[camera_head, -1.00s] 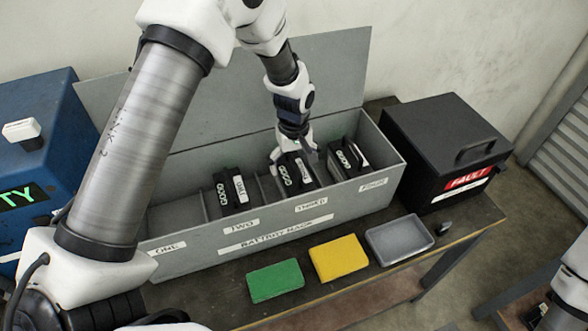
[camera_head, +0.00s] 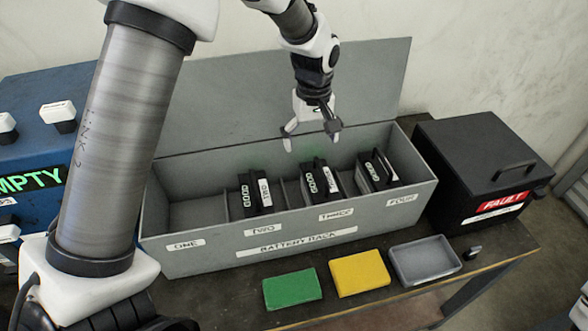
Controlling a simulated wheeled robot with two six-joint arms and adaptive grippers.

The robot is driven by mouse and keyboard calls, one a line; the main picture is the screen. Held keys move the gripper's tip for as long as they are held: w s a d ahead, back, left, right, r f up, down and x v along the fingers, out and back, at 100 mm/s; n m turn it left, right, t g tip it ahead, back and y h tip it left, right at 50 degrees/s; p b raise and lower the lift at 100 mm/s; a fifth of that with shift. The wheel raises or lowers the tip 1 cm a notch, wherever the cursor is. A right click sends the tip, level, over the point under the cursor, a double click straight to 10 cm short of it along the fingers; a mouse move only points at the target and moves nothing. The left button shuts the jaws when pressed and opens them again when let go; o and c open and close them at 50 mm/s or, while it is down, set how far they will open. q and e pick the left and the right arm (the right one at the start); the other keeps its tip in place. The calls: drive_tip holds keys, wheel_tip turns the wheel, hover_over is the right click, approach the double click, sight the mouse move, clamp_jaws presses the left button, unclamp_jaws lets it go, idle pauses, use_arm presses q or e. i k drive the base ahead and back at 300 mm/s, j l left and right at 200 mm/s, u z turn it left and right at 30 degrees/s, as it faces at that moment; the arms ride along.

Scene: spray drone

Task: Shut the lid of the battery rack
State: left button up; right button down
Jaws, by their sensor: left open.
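The grey battery rack (camera_head: 290,244) stands on the table with compartments labelled ONE, TWO, THREE and FOUR. Its lid (camera_head: 225,105) is open and stands up along the back, against the wall side. Black batteries sit in compartments TWO (camera_head: 255,193), THREE (camera_head: 320,181) and FOUR (camera_head: 377,170); compartment ONE looks empty. My left gripper (camera_head: 312,143) is open and empty, pointing down above the battery in compartment THREE and in front of the lid. It appears apart from the battery. My right gripper is not in view.
A black FAULT box (camera_head: 478,170) with a handle stands right of the rack. A blue EMPTY box (camera_head: 40,130) is at left, partly behind my arm. A green block (camera_head: 292,289), yellow block (camera_head: 359,273) and grey tray (camera_head: 425,261) lie along the table's front.

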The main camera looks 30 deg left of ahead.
sight(234, 98)
drive_tip(key=u, duration=1)
drive_tip(key=k, duration=0.1)
